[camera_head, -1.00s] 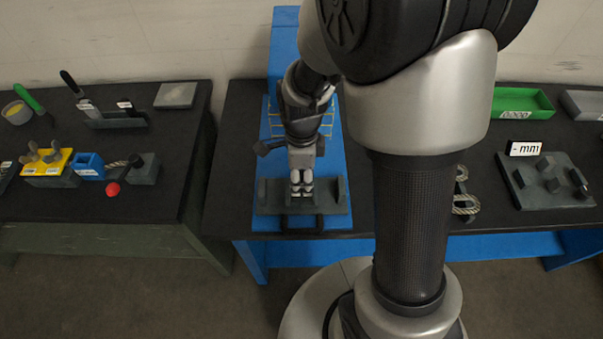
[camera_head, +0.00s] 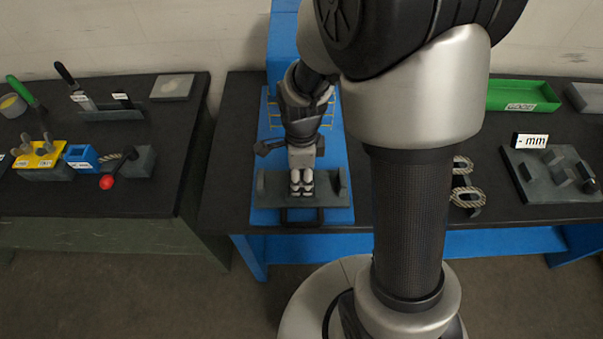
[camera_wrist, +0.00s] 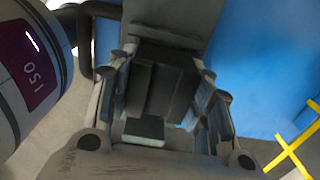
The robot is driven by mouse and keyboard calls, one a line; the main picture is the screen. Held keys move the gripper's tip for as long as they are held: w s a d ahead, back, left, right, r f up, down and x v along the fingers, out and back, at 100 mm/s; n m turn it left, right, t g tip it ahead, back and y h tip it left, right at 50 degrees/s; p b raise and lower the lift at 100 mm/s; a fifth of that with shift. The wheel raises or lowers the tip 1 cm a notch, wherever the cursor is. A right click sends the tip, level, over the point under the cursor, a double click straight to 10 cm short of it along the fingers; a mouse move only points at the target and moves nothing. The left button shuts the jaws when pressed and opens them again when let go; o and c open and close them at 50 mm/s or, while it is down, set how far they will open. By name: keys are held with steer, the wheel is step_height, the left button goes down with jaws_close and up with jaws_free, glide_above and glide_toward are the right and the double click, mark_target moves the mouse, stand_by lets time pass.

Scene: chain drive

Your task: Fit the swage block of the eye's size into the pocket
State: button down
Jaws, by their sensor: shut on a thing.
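My gripper (camera_head: 301,189) points down over the dark grey fixture (camera_head: 330,194) at the front of the blue press bed. In the wrist view my gripper (camera_wrist: 168,100) is shut on a dark swage block (camera_wrist: 158,82), which sits between its two fingers. The block's lower end and the pocket are hidden, so I cannot tell whether the block is in the pocket. Rope eyes (camera_head: 463,188) lie on the bench to the right, partly behind my arm.
A grey board (camera_head: 522,180) with several dark blocks and a "- mm" sign (camera_head: 530,140) stands at the right. A green tray (camera_head: 521,96) is behind it. The left bench holds a yellow block (camera_head: 40,154), a blue holder (camera_head: 80,156) and a red ball (camera_head: 107,182).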

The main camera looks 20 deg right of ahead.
steer(key=shift+f+b, duration=0.3)
steer(key=shift+f, duration=0.1)
steer(key=c, duration=0.7)
jaws_free()
steer(key=shift+s, duration=0.1)
step_height(320, 180, up, 11)
steer(key=shift+r, duration=0.6)
steer(key=s+r+n+t, duration=0.1)
steer(key=s+r+n, duration=0.2)
steer(key=s+n, duration=0.2)
steer(key=s+r+n+t, duration=0.2)
steer(key=s+n, duration=0.3)
steer(key=n, duration=0.4)
steer(key=s+r+n+t, duration=0.1)
steer(key=s+r+n, duration=0.3)
steer(key=n, duration=0.3)
steer(key=shift+s+r+n+t, duration=0.3)
steer(key=shift+s, duration=0.15)
